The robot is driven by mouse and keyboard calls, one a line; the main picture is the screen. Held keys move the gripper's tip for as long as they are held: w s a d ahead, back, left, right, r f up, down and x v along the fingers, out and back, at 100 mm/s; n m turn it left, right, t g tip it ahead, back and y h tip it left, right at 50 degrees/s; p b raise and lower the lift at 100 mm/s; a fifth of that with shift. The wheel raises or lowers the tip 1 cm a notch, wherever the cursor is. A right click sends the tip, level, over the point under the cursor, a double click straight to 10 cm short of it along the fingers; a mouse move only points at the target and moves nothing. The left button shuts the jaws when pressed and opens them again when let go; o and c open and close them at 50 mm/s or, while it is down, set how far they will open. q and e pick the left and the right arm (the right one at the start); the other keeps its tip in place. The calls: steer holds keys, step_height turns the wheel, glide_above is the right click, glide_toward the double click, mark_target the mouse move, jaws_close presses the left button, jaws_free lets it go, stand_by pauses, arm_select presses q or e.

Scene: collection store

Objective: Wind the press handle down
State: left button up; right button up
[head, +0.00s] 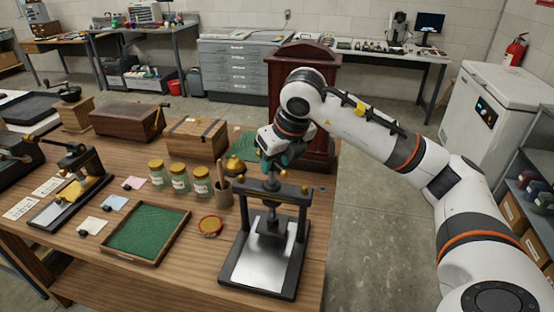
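The press (286,258) stands at the right front of the wooden table. It has a black frame with two posts, a crossbeam, a central screw with a dark pressing block, and a bright metal bed. The press handle (236,166) is at the top of the screw, with a brass knob showing at its left end. My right gripper (275,160) comes down from above at the handle, just above the screw. Its fingers are small and partly hidden, so I cannot tell whether they grip the handle. My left gripper is out of view.
A green-lined tray (185,240), several lidded jars (179,178), a round red-rimmed dish (211,226) and a cup (222,192) stand left of the press. A wooden box (196,138) and a cabinet (318,152) are behind. Open floor (375,230) lies to the right.

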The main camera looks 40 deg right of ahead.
steer(key=v, duration=1.2)
steer(key=shift+b, duration=0.4)
